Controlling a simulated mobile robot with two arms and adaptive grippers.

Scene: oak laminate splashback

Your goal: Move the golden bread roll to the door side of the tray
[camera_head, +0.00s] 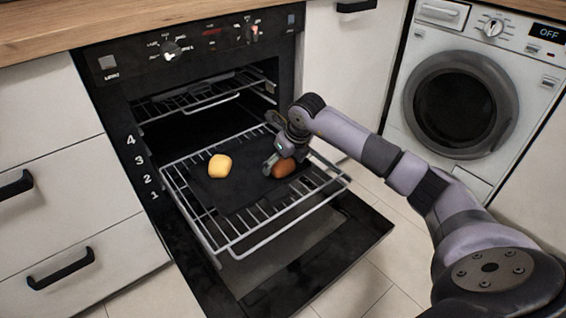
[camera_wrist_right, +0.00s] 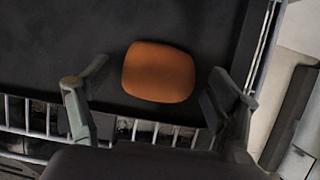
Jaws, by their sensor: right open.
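The golden bread roll (camera_head: 220,166) is pale yellow and lies on the left part of the dark tray (camera_head: 233,199). A brown roll (camera_head: 284,168) lies on the right part of the tray, and it also shows in the right wrist view (camera_wrist_right: 158,72). My right gripper (camera_head: 281,165) is open over the brown roll. In the wrist view its fingers stand on either side of that roll, with gaps to both. The golden roll is not in the wrist view. My left gripper is not in view.
The tray rests on a wire rack (camera_head: 237,244) pulled out of the oven, above the lowered oven door (camera_head: 333,262). Another rack (camera_head: 197,97) is higher inside. Drawers stand at left, a washing machine (camera_head: 478,90) at right. Tray space between the rolls is bare.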

